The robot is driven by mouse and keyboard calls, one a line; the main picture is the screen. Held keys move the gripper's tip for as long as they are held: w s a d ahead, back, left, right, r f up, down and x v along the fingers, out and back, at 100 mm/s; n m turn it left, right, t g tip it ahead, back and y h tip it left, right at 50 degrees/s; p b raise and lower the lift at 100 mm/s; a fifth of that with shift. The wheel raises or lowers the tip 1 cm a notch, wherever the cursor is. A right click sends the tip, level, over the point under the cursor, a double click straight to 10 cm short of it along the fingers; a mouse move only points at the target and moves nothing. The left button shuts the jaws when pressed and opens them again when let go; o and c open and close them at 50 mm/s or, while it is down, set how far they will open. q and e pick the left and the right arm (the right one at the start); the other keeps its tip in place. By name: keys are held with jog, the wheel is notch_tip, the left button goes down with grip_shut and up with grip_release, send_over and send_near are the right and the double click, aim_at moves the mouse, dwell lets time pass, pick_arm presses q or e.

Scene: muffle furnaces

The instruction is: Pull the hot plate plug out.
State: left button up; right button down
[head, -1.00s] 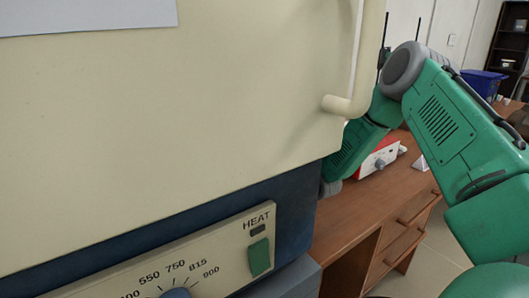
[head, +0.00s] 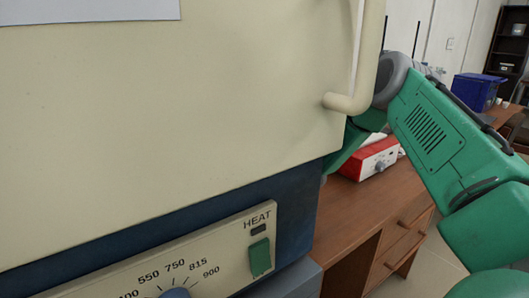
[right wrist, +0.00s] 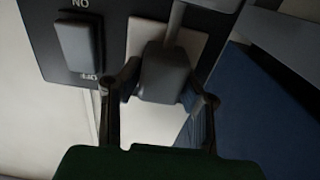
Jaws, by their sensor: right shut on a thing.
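In the right wrist view, a grey block-shaped plug (right wrist: 165,75) sits between the two dark fingers of my right gripper (right wrist: 160,103), which is shut on it. A grey stem or cord runs from the plug toward the top. Behind it is a pale square socket plate (right wrist: 142,37) on a dark panel. I cannot tell whether the plug still touches the socket. In the head view, my green right arm reaches behind the furnace, which hides its gripper. My left gripper is not in view.
A large cream furnace (head: 150,130) with a blue base fills the left and middle of the head view. A red and white device (head: 370,158) stands on the wooden desk (head: 365,205). An ON/OFF switch (right wrist: 78,45) is beside the socket plate.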

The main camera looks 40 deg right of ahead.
jog(key=s+p, duration=0.2)
jog(key=s, duration=0.1)
jog(key=shift+s+a+r, duration=0.15)
jog(key=shift+s, duration=0.25)
jog(key=shift+f, duration=0.25)
jog(key=c, duration=1.5)
grip_release()
jog(key=shift+c, duration=0.2)
jog(key=o, duration=0.4)
jog(key=shift+s, duration=0.1)
jog(key=shift+r, duration=0.15)
jog(key=shift+s, duration=0.1)
